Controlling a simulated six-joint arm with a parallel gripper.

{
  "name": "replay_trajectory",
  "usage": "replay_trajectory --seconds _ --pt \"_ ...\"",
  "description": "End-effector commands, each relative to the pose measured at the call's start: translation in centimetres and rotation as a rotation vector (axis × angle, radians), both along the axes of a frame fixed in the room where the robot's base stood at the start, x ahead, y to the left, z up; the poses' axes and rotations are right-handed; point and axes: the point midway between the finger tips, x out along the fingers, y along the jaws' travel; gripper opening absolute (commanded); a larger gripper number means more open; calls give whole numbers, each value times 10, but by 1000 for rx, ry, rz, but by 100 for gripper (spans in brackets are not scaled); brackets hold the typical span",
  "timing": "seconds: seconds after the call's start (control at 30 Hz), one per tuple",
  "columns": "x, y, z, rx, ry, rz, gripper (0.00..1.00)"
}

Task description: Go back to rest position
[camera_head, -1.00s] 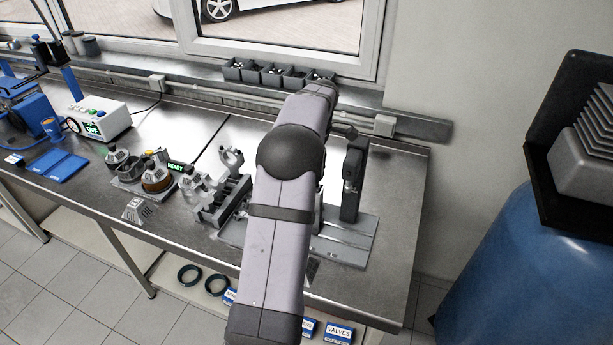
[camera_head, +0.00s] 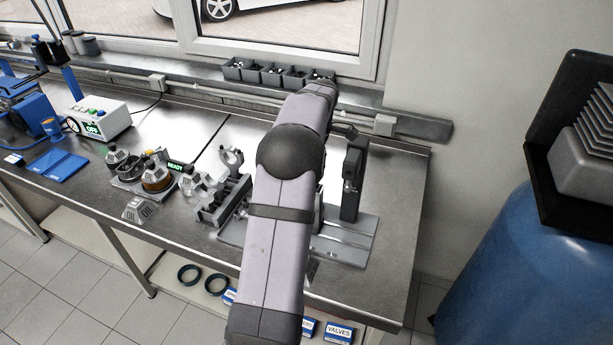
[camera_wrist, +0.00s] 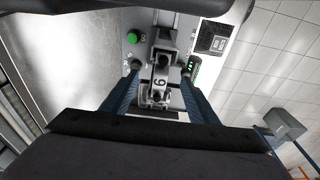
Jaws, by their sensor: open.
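My gripper (camera_wrist: 161,72) is open in the wrist view, its two blue fingers spread apart. A grey metal part (camera_wrist: 160,85) marked with a digit that looks like a 6 or 9 shows between the fingers. I cannot tell whether the fingers touch it. In the head view my arm crosses the middle of the bench and hides the gripper.
In the head view, a grey fixture (camera_head: 353,185) stands upright on a metal plate (camera_head: 345,245) right of my arm. A grey engine block (camera_head: 222,203) is left of it. A blue drum (camera_head: 510,270) stands at right. A green button (camera_wrist: 132,38) shows in the wrist view.

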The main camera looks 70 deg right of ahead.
Motion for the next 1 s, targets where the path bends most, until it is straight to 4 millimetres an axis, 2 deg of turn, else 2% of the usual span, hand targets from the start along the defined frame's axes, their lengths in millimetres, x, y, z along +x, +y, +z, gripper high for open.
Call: replay_trajectory --seconds 0.57,1.0 --pt "0 0 2 0 0 0 54" --pt "0 0 27 0 0 0 54"
